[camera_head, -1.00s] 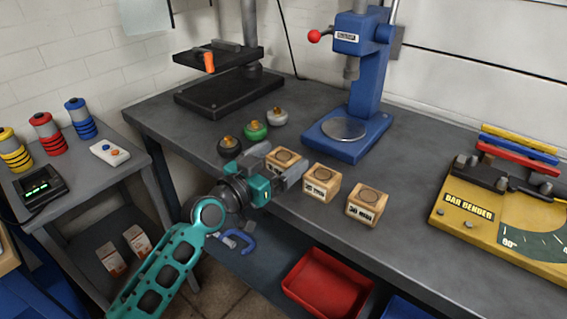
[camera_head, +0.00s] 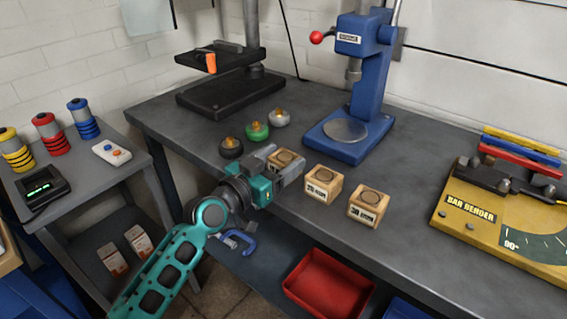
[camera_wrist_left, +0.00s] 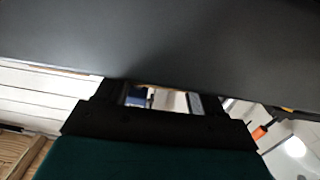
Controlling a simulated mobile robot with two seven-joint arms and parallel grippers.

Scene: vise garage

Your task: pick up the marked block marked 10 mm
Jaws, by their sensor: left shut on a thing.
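The left wrist view is mostly dark and does not show the held block clearly. My right gripper is not in view.
Several small knobs, including a green one (camera_head: 256,131), sit behind the held block. A blue press (camera_head: 366,85) stands behind the blocks. A yellow bar bender (camera_head: 480,222) is at right. A red bin (camera_head: 328,284) sits below the bench edge.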

